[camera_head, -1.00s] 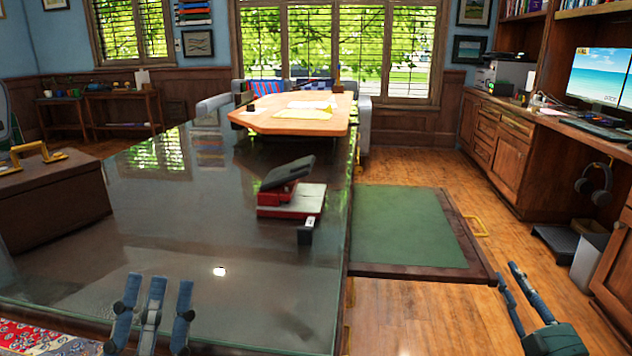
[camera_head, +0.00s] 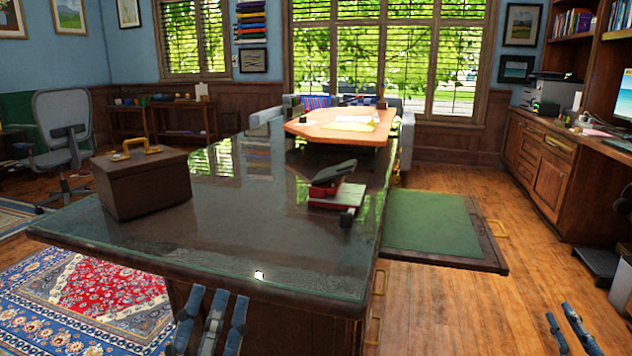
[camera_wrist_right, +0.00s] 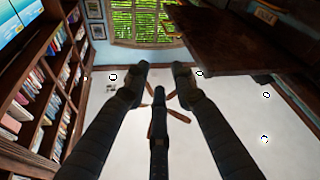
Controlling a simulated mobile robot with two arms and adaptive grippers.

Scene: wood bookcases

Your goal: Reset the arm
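My left gripper (camera_head: 213,300) is at the bottom of the head view, in front of the near edge of the dark glass-topped desk (camera_head: 250,235). Its blue-grey fingers stand apart with nothing between them. My right gripper (camera_head: 565,322) is at the bottom right of the head view, over the wooden floor, with only its fingers showing. In the right wrist view my right gripper (camera_wrist_right: 160,78) has its fingers spread and holds nothing.
Bookshelves (camera_wrist_right: 45,90) show in the right wrist view.

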